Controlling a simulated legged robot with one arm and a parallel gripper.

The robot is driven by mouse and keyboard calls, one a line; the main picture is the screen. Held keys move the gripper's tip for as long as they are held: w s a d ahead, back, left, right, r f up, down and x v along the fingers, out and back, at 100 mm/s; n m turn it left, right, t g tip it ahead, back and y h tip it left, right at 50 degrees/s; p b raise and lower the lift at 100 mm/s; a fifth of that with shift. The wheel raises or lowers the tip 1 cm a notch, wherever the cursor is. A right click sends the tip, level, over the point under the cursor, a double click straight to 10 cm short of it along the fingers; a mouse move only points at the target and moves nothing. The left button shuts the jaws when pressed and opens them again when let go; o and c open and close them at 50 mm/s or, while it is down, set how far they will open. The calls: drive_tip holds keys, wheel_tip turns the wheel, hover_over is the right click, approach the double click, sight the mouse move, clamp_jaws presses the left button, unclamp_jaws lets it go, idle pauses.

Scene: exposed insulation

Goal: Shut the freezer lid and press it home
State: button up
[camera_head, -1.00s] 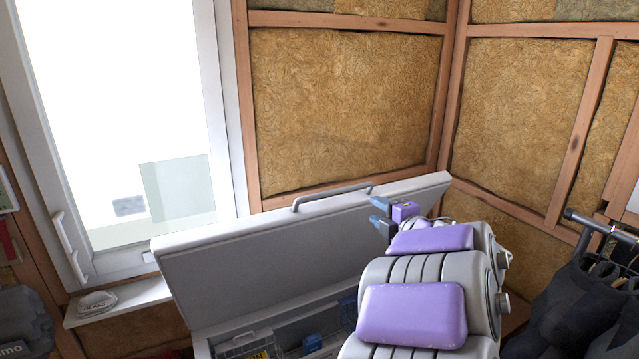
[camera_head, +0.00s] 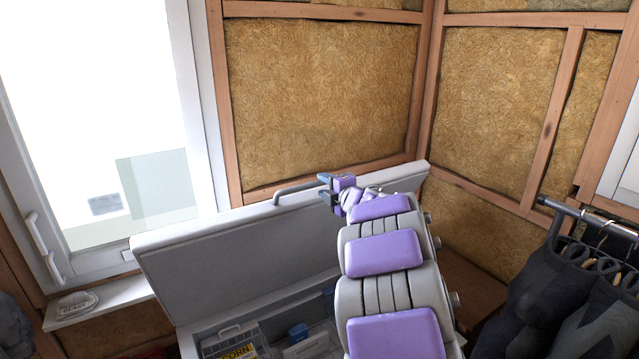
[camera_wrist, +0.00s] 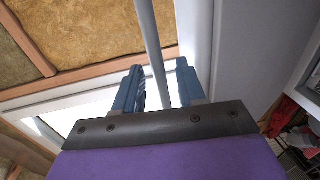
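The freezer lid (camera_head: 240,245) stands raised in the body camera view, a wide grey panel with its inner side facing me. A grey bar handle (camera_head: 296,188) is on its upper edge. My gripper (camera_head: 324,189) is at the right end of this handle, high at the lid's top edge. In the wrist view, the handle (camera_wrist: 154,45) runs between the two blue fingers of my gripper (camera_wrist: 160,80). The fingers are apart, with gaps beside the bar. The freezer's open inside shows below the lid, partly hidden by my arm.
A crate with a yellow CORN label (camera_head: 237,350) and a blue item (camera_head: 298,331) lie inside the freezer. A window (camera_head: 110,120) is at left, with an iron (camera_head: 76,303) on its sill. Dark clothes (camera_head: 560,275) hang on a rail at right.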

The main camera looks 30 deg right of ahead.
sight(321, 184)
drive_tip(key=shift+w+f, duration=0.2)
drive_tip(key=shift+w, duration=1.55)
clamp_jaws()
